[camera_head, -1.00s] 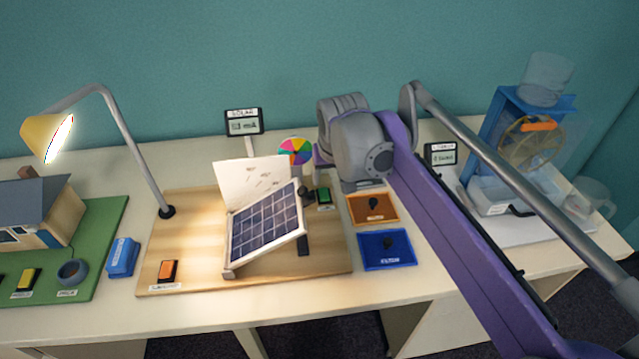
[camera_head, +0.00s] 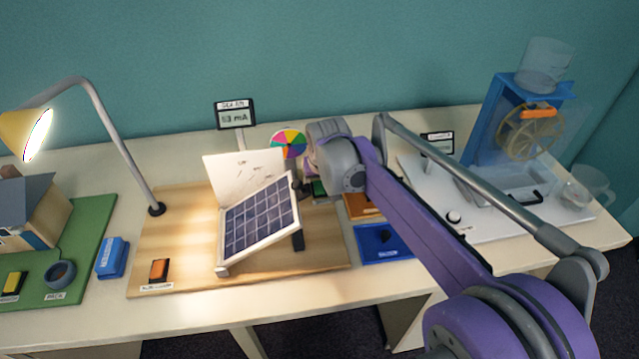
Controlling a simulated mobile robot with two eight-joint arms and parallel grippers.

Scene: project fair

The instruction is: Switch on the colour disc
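The colour disc (camera_head: 288,143), with pink, orange, yellow, green and purple sectors, stands upright at the back of the wooden board (camera_head: 180,238). A green switch (camera_head: 318,188) lies on the board in front of it, partly covered by my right arm's wrist. The solar panel (camera_head: 262,222) stands tilted left of the switch, under the lit lamp (camera_head: 30,134). My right gripper (camera_head: 309,172) is beside the disc, close above the switch. Its fingers are mostly hidden by the wrist, so I cannot tell their opening or any contact. My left gripper is out of view.
An orange switch (camera_head: 159,270) is at the board's front left. A solar meter (camera_head: 235,116) stands behind the panel. Blue (camera_head: 383,245) and orange (camera_head: 361,207) trays lie right of the board. A water wheel stand (camera_head: 487,130) and jug (camera_head: 585,188) are at the right.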

